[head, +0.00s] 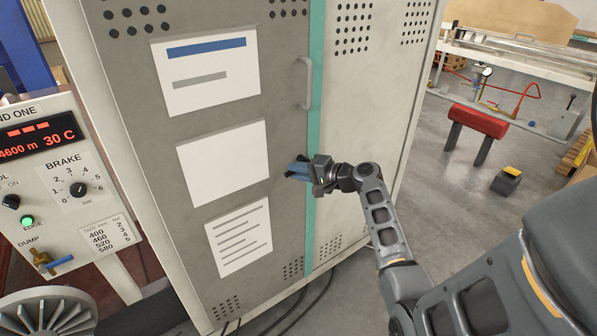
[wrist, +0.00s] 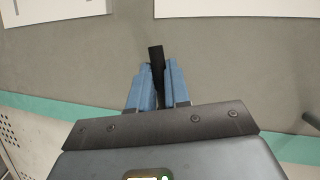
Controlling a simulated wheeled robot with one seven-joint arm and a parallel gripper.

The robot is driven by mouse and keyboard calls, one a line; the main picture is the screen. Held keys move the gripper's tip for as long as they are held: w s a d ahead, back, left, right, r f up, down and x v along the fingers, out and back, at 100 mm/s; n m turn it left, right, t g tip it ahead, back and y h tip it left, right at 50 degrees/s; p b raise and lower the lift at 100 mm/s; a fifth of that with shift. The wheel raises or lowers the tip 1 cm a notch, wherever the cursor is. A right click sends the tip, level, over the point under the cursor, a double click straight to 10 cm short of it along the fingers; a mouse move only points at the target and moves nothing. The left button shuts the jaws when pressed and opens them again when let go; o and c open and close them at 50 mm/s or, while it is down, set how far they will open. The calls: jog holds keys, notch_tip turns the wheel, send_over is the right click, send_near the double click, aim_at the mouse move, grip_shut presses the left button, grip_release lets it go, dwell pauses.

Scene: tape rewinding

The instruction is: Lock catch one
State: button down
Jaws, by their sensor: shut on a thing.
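Catch one shows as a small black lever (wrist: 156,58) on the grey cabinet door (head: 285,120). In the wrist view it sticks out between the blue fingers and points away from my wrist. My gripper (head: 297,170) is at the door's right edge, beside the teal strip (head: 316,70). In the wrist view the blue fingers (wrist: 157,82) are shut on the black lever. The fingers hide the lever's lower part and its mount. The door appears flush with the cabinet front. I cannot tell the lever's locked state.
A grey pull handle (head: 308,84) stands out from the door above my gripper. White sheets (head: 224,162) are fixed to the door. A control panel (head: 60,190) stands at the left. A red padded bench (head: 476,122) and open floor lie to the right.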

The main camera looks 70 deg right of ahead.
jog(key=shift+f, duration=0.1)
dwell(0.4)
jog(key=shift+s+d+f+n+g+h+b, duration=0.3)
jog(key=shift+d+f+n+g+h+b, duration=0.45)
jog(key=shift+n, duration=0.9)
jog(key=shift+s+d+f+n+g+h+b, duration=0.2)
jog(key=shift+s+f+n+g+h+b, duration=0.15)
jog(key=shift+n+g+h+b, duration=0.9)
jog(key=shift+s+d+f+n+g+h+b, duration=0.25)
jog(key=shift+d+f+n+g+h+b, duration=0.25)
jog(key=shift+n+h, duration=1.1)
jog(key=shift+n+y, duration=0.3)
jog(key=shift+n, duration=0.3)
jog(key=c, duration=1.1)
grip_release()
jog(key=v, duration=0.7)
jog(key=shift+s+a+r, duration=0.2)
jog(key=shift+s+a, duration=0.05)
jog(key=shift+s, duration=0.05)
